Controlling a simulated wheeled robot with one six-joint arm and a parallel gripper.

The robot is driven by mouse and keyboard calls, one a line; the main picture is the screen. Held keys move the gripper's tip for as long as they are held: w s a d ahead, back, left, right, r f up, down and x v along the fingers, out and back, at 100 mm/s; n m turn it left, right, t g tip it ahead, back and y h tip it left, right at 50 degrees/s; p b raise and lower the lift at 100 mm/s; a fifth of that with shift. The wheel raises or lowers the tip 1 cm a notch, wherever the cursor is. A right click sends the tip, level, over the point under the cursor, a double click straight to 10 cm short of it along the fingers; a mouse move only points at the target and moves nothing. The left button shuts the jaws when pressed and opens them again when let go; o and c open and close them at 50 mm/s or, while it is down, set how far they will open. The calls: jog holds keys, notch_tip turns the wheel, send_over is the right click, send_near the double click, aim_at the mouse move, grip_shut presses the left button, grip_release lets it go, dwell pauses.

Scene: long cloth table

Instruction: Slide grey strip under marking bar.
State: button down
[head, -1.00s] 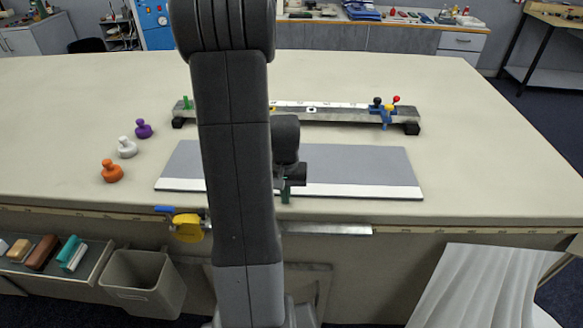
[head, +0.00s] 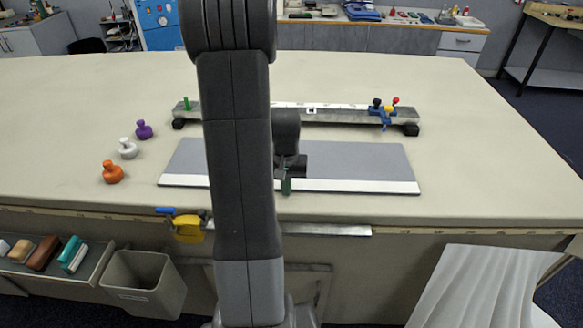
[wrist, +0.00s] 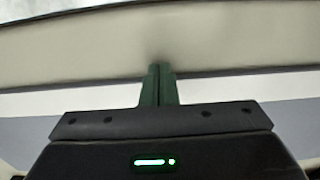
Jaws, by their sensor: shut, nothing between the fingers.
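The grey strip (head: 350,160) lies flat on the table, a wide grey sheet with a white band along its near edge. The marking bar (head: 345,115) stands behind it, raised on black end feet, with a visible gap of cloth between them on the right. My gripper (head: 286,188) is shut and empty, its green fingertips low at the middle of the strip's white band. In the wrist view the shut fingers (wrist: 158,75) reach across the white band (wrist: 240,85) to its edge; I cannot tell whether they press on it. My arm hides part of the strip and bar.
Purple (head: 144,130), white (head: 128,148) and orange (head: 113,172) knobbed weights stand left of the strip. A blue clamp-like piece with coloured knobs (head: 384,112) sits on the bar's right end. Bare cloth lies right of the strip.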

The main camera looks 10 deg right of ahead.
jog(key=shift+w+d+p, duration=0.45)
jog(key=shift+w+d, duration=0.25)
jog(key=shift+w, duration=1.8)
jog(key=shift+w+d+p, duration=0.45)
jog(key=shift+w+d, duration=0.3)
jog(key=shift+w, duration=1.7)
jog(key=shift+w+d+p, duration=0.45)
jog(key=shift+w+d, duration=0.25)
jog(key=shift+w, duration=1.8)
jog(key=shift+s+a+r+p, duration=0.15)
jog(key=shift+r+p, duration=0.35)
jog(key=shift+r, duration=0.5)
jog(key=shift+s+r+p, duration=0.25)
jog(key=shift+r+p, duration=0.25)
jog(key=shift+r, duration=0.5)
jog(key=shift+s+a+r+p, duration=0.15)
jog(key=shift+r+p, duration=0.35)
jog(key=shift+r, duration=0.5)
jog(key=shift+s+d, duration=0.1)
jog(key=shift+f, duration=0.15)
jog(key=f+b, duration=0.1)
jog(key=f, duration=0.2)
jog(key=w+f+b, duration=0.1)
jog(key=f+b, duration=0.1)
jog(key=f, duration=0.1)
jog(key=shift+w+d, duration=0.1)
jog(key=shift+d, duration=0.1)
jog(key=shift+s+a+r, duration=0.15)
jog(key=shift+s+r, duration=0.05)
jog(key=shift+s, duration=0.3)
